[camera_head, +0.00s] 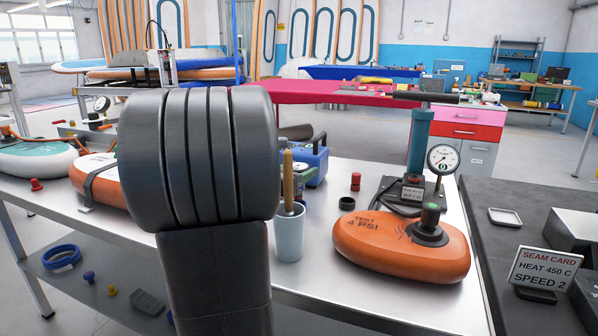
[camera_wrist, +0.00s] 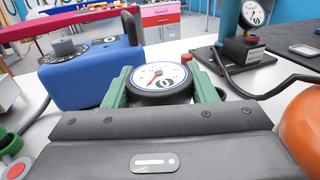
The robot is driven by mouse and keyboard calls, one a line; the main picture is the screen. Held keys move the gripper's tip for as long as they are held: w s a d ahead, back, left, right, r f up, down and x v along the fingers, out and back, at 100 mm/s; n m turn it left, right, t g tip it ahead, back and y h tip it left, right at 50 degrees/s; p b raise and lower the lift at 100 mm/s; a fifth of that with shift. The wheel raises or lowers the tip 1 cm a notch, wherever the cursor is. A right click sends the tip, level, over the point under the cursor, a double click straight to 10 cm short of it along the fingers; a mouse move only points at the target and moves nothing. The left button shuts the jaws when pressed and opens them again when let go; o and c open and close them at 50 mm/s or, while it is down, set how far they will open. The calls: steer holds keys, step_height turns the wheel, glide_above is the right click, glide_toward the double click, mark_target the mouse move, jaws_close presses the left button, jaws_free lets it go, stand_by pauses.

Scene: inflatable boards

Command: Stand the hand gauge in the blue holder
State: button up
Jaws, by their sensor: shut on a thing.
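The hand gauge (camera_wrist: 158,83) has a round white dial with a red needle and a black rim. My gripper (camera_wrist: 160,72) is shut on it, with a green finger on each side in the wrist view. The gauge's lower part is hidden by my gripper's body. I cannot tell whether this cup is the blue holder; no other clear holder shows.
Bare bench lies between cup and float.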

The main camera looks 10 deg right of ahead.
steer(key=shift+f+b, duration=1.25)
steer(key=o, duration=1.1)
steer(key=p+v, duration=0.1)
steer(key=v, duration=1.3)
steer(key=shift+w+d, duration=0.15)
steer(key=b+x, duration=0.1)
steer(key=x, duration=1.2)
steer(key=shift+w+d, duration=0.1)
steer(key=shift+d, duration=0.15)
steer(key=shift+w+r, duration=0.1)
steer(key=shift+r, duration=0.15)
steer(key=shift+r+p, duration=0.15)
steer(key=shift+p, duration=0.2)
